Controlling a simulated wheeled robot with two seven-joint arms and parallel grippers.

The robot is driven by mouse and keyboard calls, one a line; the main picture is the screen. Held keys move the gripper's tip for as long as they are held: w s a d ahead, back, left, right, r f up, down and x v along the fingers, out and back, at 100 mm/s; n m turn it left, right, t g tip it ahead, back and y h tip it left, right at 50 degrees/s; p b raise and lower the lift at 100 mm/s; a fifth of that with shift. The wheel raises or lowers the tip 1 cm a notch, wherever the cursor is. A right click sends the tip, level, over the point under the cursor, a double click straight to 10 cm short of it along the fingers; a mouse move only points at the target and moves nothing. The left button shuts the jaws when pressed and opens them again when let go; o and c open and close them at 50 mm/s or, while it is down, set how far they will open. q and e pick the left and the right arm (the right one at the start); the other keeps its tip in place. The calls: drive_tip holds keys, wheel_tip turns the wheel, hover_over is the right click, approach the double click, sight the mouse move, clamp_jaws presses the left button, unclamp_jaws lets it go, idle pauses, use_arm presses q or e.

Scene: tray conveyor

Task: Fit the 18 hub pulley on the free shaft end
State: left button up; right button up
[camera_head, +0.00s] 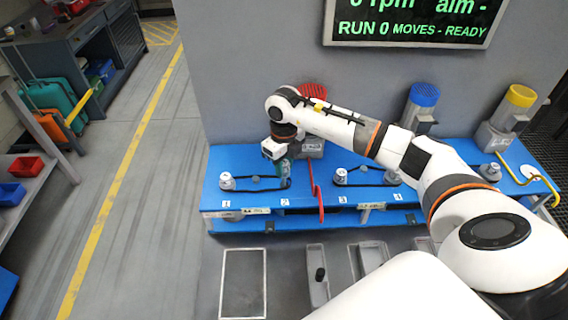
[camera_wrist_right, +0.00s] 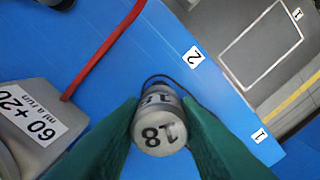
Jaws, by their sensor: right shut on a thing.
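A grey pulley marked 18 (camera_wrist_right: 158,138) sits between the green fingers of my right gripper (camera_wrist_right: 160,118) in the right wrist view. The gripper is shut on it. In the head view, my right gripper (camera_head: 283,170) points down at the blue bench, near the label 2 (camera_head: 285,201). A dark belt (camera_head: 257,190) runs there from a grey pulley (camera_head: 227,181) near label 1. The shaft under the gripper is hidden, so I cannot tell whether the held pulley is on it. My left gripper is not in view.
A red curved bar (camera_head: 317,190) stands just right of the gripper. A red-topped motor (camera_head: 312,95) stands behind it. A second belt drive (camera_head: 365,179) lies farther right. A blue-topped motor (camera_head: 423,100) and a yellow-topped motor (camera_head: 517,100) stand along the wall.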

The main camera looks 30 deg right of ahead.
sight(284, 174)
drive_tip(key=shift+f+b, duration=0.2)
drive_tip(key=shift+b, duration=0.1)
idle(0.4)
drive_tip(key=shift+f, duration=0.3)
drive_tip(key=shift+f+b, duration=1.7)
drive_tip(key=shift+f, duration=0.1)
drive_tip(key=o, duration=1)
drive_tip(key=shift+o, duration=0.2)
drive_tip(key=shift+r, duration=0.15)
